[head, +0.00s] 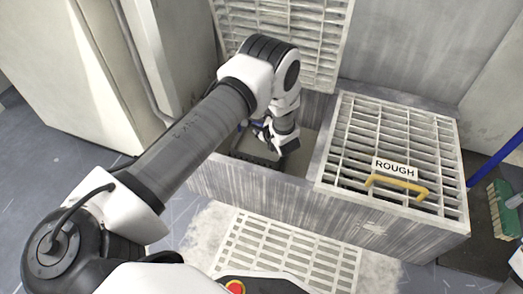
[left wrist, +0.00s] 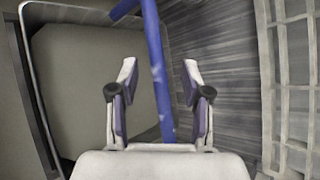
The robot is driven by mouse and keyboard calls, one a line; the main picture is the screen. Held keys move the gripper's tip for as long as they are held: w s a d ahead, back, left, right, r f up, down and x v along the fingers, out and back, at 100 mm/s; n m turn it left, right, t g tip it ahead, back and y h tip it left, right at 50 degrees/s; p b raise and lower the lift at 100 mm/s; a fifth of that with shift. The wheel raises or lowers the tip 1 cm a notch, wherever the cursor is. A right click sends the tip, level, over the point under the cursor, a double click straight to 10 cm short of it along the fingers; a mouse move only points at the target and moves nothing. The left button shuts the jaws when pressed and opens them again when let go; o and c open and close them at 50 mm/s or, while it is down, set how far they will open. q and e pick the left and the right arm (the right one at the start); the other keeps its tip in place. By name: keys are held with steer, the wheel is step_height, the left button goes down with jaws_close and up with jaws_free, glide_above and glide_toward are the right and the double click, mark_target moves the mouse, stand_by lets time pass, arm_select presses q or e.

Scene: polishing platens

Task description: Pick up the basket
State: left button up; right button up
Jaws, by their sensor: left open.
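The basket is mostly hidden behind my left arm in the head view. A dark part of it (head: 257,159) shows inside the open left compartment, with a bit of blue handle (head: 243,124) above. In the left wrist view the blue handle bar (left wrist: 157,60) runs lengthwise between the two fingers of my left gripper (left wrist: 160,85). The fingers are apart, one on each side of the bar, and not closed on it. In the head view my left gripper (head: 264,134) reaches down into the compartment. My right gripper is not in view.
The right compartment is covered by a white grate lid (head: 392,138) with a yellow handle and a "ROUGH" sign (head: 394,168). Another grate (head: 300,40) stands upright behind the open compartment. A floor grate (head: 290,245) lies in front. A green brush (head: 503,210) is at far right.

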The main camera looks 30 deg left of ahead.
arm_select(q)
steer(key=shift+r, duration=0.1)
jaws_close()
